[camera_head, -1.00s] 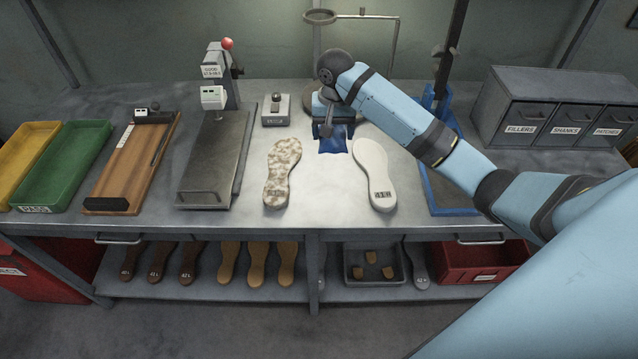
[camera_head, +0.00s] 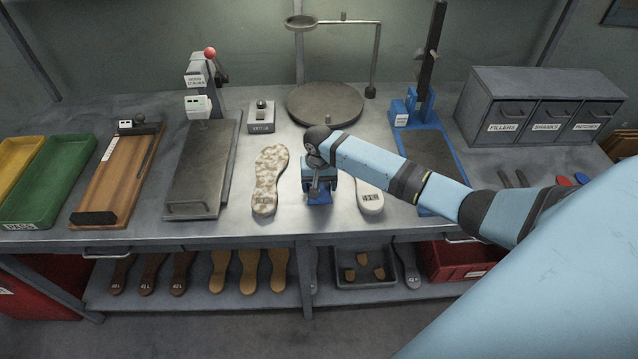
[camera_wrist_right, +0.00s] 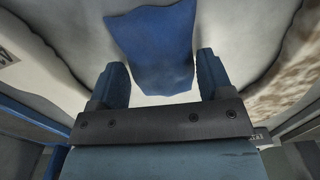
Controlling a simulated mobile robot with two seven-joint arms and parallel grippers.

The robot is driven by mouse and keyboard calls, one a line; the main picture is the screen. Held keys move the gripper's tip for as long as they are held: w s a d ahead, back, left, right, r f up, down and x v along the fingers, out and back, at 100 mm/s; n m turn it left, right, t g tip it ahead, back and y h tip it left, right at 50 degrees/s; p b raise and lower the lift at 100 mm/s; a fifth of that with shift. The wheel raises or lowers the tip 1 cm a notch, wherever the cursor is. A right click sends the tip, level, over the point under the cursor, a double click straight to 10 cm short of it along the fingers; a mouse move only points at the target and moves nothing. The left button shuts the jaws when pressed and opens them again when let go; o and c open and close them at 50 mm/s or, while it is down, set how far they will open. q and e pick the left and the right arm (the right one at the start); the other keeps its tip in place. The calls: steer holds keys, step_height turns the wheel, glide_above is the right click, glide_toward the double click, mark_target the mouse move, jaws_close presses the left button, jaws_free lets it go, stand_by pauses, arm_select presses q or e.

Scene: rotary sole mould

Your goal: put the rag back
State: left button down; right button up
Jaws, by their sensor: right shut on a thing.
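The blue rag (camera_head: 319,199) hangs at my right gripper (camera_head: 319,187), low over the bench near its front edge. It lies between the mottled sole (camera_head: 268,180) and the pale sole (camera_head: 370,200). My right gripper is shut on the rag. In the right wrist view the rag (camera_wrist_right: 152,45) shows between and beyond the two blue fingers (camera_wrist_right: 162,82). My arm covers the upper part of the pale sole. Whether the rag touches the bench is hard to tell. My left gripper is not in view.
A round dark plate (camera_head: 325,103) with a ring stand is behind the gripper. A blue-framed press (camera_head: 423,150) stands right, the drawer cabinet (camera_head: 540,105) farther right. A flat grey plate device (camera_head: 203,165), wooden board (camera_head: 120,175) and green tray (camera_head: 45,185) are left.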

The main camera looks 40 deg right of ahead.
mark_target(319, 185)
steer(key=shift+f, duration=0.15)
steer(key=o, duration=0.8)
steer(key=shift+f, duration=0.1)
steer(key=shift+r, duration=0.2)
step_height(319, 185, up, 12)
stand_by(0.4)
